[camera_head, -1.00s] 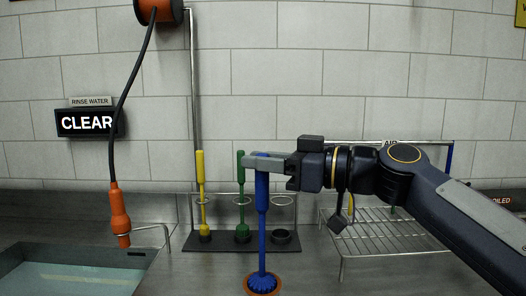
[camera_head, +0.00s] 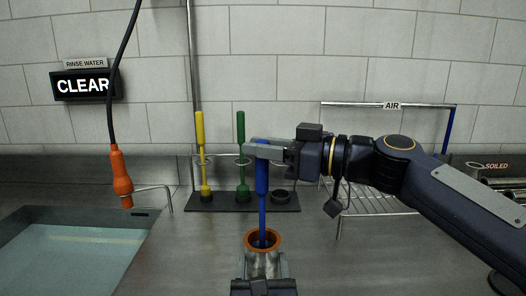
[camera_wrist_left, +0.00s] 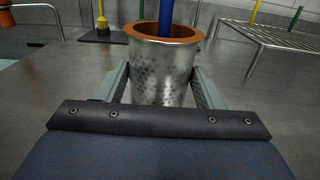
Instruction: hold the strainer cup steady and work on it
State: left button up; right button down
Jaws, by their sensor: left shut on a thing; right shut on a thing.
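The strainer cup (camera_head: 262,266) is a perforated metal cup with an orange-brown rim. It stands upright at the bottom middle of the head view and fills the middle of the left wrist view (camera_wrist_left: 162,72). My left gripper (camera_head: 263,275) is shut on its sides, with a finger on each side in the left wrist view (camera_wrist_left: 164,88). My right gripper (camera_head: 262,149) is shut on the upper handle of a blue brush (camera_head: 262,205). The brush stands upright with its lower end inside the cup; its bristles are hidden there.
A rack (camera_head: 225,202) behind holds a yellow brush (camera_head: 201,150) and a green brush (camera_head: 241,150); its right place is empty. A water basin (camera_head: 75,262) lies left, below an orange sprayer (camera_head: 120,172). A wire drying rack (camera_head: 375,198) stands right. A sign (camera_head: 87,85) reads CLEAR.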

notch_tip(320, 180, up, 8)
jog(key=shift+f, duration=0.15)
dwell(0.3)
jog(key=shift+f, duration=0.15)
jog(key=shift+f, duration=4.25)
jog(key=shift+r, duration=4.35)
jog(key=shift+f, duration=4.4)
